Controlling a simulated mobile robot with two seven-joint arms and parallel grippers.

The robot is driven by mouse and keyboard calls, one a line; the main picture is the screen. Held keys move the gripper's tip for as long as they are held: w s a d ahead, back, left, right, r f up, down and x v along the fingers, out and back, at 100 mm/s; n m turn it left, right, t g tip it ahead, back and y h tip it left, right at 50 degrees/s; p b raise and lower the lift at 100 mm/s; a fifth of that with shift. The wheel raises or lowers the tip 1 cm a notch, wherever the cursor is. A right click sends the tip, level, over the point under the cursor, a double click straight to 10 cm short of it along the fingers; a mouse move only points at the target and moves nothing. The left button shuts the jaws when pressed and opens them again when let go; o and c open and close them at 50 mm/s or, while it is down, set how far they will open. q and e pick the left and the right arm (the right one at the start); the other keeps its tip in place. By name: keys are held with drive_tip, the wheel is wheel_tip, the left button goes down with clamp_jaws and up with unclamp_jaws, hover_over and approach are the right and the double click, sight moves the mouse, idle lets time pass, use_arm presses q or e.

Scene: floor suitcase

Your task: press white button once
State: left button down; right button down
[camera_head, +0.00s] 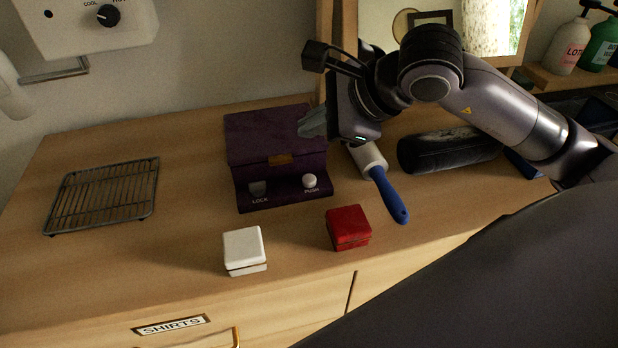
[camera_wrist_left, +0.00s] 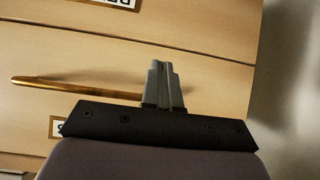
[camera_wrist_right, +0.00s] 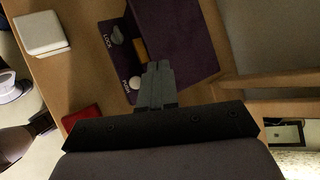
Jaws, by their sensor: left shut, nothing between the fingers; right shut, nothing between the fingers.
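A round white button (camera_head: 309,180) marked PUSH sits on the front ledge of a dark purple box (camera_head: 262,142) on the wooden dresser top. It also shows in the right wrist view (camera_wrist_right: 135,84), left of the fingers. A grey LOCK knob (camera_head: 257,188) is on the same ledge. My right gripper (camera_head: 306,124) is shut and empty. It hangs above the box's right side, up and behind the button, apart from the button. My left gripper (camera_wrist_left: 160,66) is shut and empty in front of the dresser drawers; it is out of the head view.
A white square box (camera_head: 244,249) and a red square box (camera_head: 348,227) stand in front. A blue-handled lint roller (camera_head: 386,193) and a dark case (camera_head: 447,150) lie right. A wire rack (camera_head: 103,195) lies left. Bottles (camera_head: 570,45) stand back right.

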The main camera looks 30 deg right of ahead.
drive_tip(key=b, duration=0.4)
hover_over(313, 181)
wheel_tip(313, 181, down, 6)
drive_tip(key=shift+f, duration=0.15)
drive_tip(key=shift+f+b, duration=0.5)
drive_tip(key=shift+f, duration=0.1)
idle(1.2)
drive_tip(key=shift+f+b, duration=0.45)
drive_tip(key=shift+b, duration=0.35)
